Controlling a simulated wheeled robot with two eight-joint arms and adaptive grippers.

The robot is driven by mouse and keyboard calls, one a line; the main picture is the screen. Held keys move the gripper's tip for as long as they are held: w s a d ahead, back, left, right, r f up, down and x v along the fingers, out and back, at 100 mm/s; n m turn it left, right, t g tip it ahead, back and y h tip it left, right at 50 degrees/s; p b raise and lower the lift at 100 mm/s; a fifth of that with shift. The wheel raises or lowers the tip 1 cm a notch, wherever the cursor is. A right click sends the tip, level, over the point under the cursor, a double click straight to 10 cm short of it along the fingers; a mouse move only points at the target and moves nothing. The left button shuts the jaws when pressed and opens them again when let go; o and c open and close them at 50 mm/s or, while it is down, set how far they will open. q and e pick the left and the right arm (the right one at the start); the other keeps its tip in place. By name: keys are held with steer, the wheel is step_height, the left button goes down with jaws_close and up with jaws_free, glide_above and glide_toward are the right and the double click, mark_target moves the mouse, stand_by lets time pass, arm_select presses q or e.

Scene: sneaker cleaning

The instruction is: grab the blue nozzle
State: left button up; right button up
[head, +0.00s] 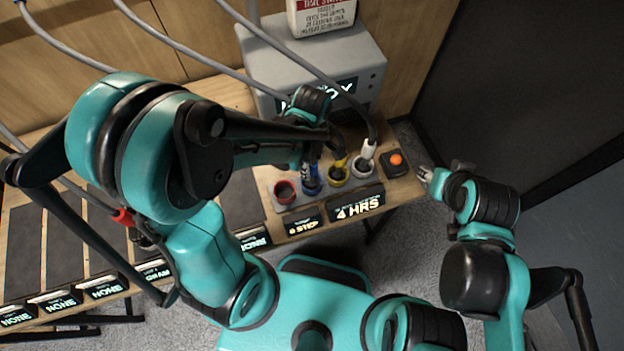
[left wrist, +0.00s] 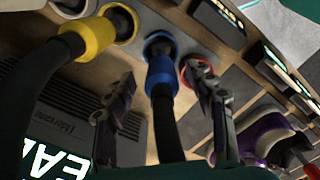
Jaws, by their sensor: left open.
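The blue nozzle (head: 310,181) stands in its blue-rimmed holder, partly covered by my left gripper in the head view. In the left wrist view the blue nozzle (left wrist: 160,72) has a black hose running down from it toward the camera. My left gripper (left wrist: 162,76) is open, with one finger on each side of the nozzle and hose. No finger clearly touches it. In the head view my left gripper (head: 318,138) is just above and behind the nozzle. My right gripper (head: 426,175) is at the right, away from the nozzle; its opening is unclear.
A yellow nozzle (head: 338,169) and a white nozzle (head: 368,150) stand to the right in the same row. A red-rimmed holder (head: 284,192) is empty at the left. A grey machine (head: 350,55) stands behind. An orange button (head: 396,159) is at the right end.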

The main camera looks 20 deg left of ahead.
arm_select(q)
steer(key=shift+f, duration=0.55)
steer(key=shift+r, duration=0.1)
steer(key=shift+c, duration=0.4)
jaws_close()
steer(key=shift+r, duration=0.1)
